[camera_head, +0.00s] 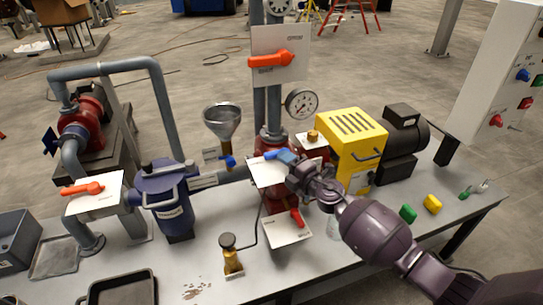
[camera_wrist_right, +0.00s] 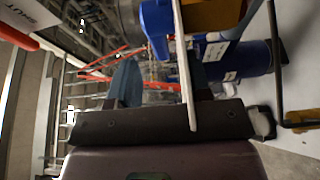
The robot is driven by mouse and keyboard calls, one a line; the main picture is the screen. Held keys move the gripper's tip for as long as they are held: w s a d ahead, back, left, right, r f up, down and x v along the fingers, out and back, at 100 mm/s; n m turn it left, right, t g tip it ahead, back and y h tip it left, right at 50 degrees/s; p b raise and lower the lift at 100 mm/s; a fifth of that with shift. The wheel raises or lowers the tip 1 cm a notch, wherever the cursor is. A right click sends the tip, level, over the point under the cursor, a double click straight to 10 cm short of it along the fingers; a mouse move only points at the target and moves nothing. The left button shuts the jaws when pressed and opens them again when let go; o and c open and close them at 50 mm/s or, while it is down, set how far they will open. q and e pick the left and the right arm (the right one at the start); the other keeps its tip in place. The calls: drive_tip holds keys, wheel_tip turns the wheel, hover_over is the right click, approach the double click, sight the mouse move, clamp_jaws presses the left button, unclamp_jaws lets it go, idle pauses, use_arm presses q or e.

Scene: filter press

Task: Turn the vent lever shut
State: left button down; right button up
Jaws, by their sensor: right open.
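A blue lever (camera_head: 282,155) lies across the top of a white plate (camera_head: 265,175) on the red vessel in the middle of the bench; its label is too small to read, so I cannot be sure it is the vent lever. My right gripper (camera_head: 300,174) is open right beside its right end. In the right wrist view, the blue lever (camera_wrist_right: 156,25) shows ahead of my open right gripper (camera_wrist_right: 160,82), and the white plate's edge (camera_wrist_right: 186,60) crosses by one finger. Contact with the lever is not clear. My left gripper is not in view.
A red lever (camera_head: 296,217) on another white plate sits just below my gripper. An orange lever (camera_head: 270,60) is above, and another (camera_head: 88,188) is at left.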

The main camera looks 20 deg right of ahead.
sight(272, 153)
drive_tip(key=shift+b+x, duration=0.45)
drive_tip(key=shift+x, duration=2.3)
clamp_jaws()
